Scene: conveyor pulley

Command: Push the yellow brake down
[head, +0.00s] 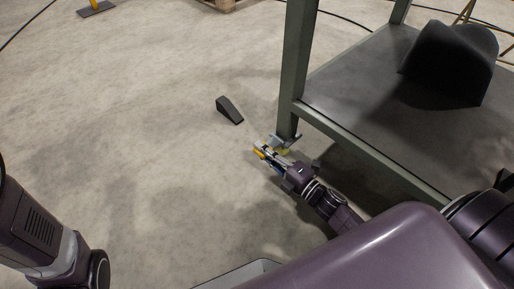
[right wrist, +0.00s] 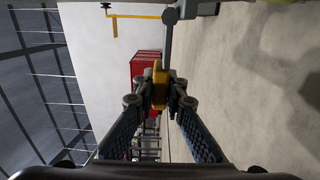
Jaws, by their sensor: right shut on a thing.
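The yellow brake (head: 259,154) shows as a small yellow piece at the tips of my right gripper (head: 264,152), low by the foot of the green table leg. In the right wrist view the yellow brake (right wrist: 160,84) is between the fingertips of my right gripper (right wrist: 160,92), which is shut on it. The fingers hide part of the brake. My left arm shows at the lower left of the head view, but its gripper is out of the picture.
A green-framed table (head: 345,84) with a dark rounded object (head: 450,60) on it stands at the right. A dark wedge (head: 229,109) lies on the floor beyond the gripper. The concrete floor to the left is mostly clear. Red cabinets (right wrist: 145,66) show in the wrist view.

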